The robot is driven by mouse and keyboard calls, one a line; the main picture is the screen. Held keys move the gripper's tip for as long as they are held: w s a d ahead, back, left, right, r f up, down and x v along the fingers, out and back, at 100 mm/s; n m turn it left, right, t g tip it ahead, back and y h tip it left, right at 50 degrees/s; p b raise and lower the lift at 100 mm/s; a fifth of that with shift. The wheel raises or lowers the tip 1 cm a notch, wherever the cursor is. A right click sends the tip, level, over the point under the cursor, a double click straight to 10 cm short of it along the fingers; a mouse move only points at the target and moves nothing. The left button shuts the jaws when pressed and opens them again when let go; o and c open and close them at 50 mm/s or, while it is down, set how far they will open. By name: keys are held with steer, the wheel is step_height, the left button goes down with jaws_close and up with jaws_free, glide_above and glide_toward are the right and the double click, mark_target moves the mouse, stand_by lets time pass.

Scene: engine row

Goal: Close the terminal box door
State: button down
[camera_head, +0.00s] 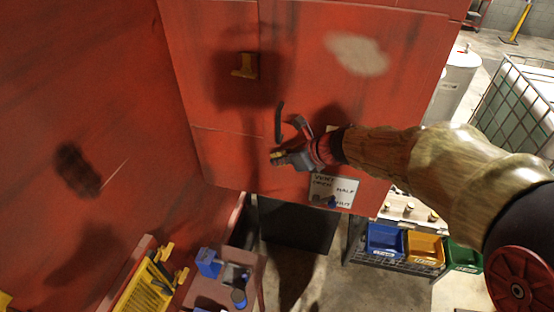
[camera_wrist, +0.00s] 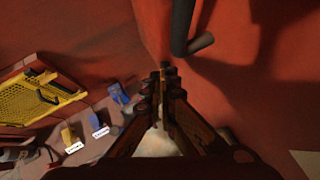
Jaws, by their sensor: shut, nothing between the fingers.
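A large red panel (camera_head: 215,160) fills the middle of the head view, with a yellow latch-like piece (camera_head: 245,66) on it. I take it for the terminal box door; how far it stands open I cannot tell. A dark bar handle (camera_head: 279,121) stands on the panel, and it also shows at the top of the wrist view (camera_wrist: 182,25). My gripper (camera_head: 277,157) is in front of the panel, just below the handle. In the wrist view its fingers (camera_wrist: 163,70) are together and empty, pointing along the red surface. Contact with the panel or handle cannot be told.
Another red wall (camera_head: 80,120) meets the panel at left. A yellow tray (camera_head: 147,285) and blue pieces (camera_head: 208,262) lie below it. A paper sign (camera_head: 335,190) is on the panel's lower part. Blue, orange and green bins (camera_head: 425,247) stand at lower right. A wire cage (camera_head: 525,110) is at right.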

steer(key=s+a+r, duration=0.2)
steer(key=s+r, duration=0.4)
steer(key=s, duration=0.1)
steer(key=shift+s+a+r, duration=0.2)
steer(key=shift+a+r, duration=0.1)
steer(key=s+d+f+n+h+b, duration=0.2)
steer(key=s+d+f+n+b, duration=0.3)
steer(key=s+f+n+b, duration=0.2)
steer(key=s+d+f+n+g+h+b, duration=0.1)
steer(key=s+d+f+n+b, duration=0.4)
steer(key=f+n+b, duration=0.6)
steer(key=s+d+f+n+h+b, duration=0.3)
steer(key=s+d+f+n+b, duration=0.2)
steer(key=s+f+n+b, duration=0.4)
step_height(320, 180, down, 5)
steer(key=b, duration=0.4)
steer(key=shift+d+n+g, duration=0.15)
steer(key=shift+n+g, duration=0.15)
